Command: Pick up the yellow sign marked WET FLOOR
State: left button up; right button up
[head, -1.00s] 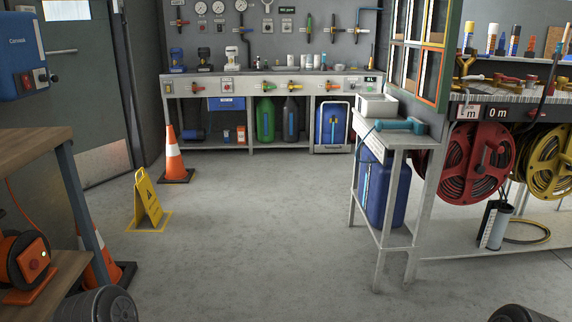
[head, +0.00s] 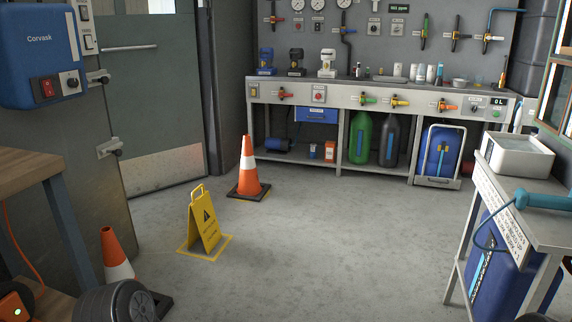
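The yellow WET FLOOR sign (head: 205,222) stands upright as an A-frame on the grey floor, left of the middle in the head view. It has a handle loop on top, a black warning triangle and small dark lettering that is too small to read. It stands within a yellow outline marked on the floor. Nothing covers it. Neither of my grippers is in view.
An orange cone (head: 248,172) stands just behind the sign to the right. Another cone (head: 116,255) is nearer, at left, beside a wooden bench (head: 40,168). A side table (head: 545,228) with a white tub (head: 518,157) stands at right. The middle floor (head: 320,250) is clear.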

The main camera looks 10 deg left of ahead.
aim_at(202, 220)
jog(key=i+l+u, duration=0.25)
jog(key=u, duration=0.15)
jog(key=i+l+u, duration=0.8)
jog(key=k+l, duration=0.05)
jog(key=k, duration=0.05)
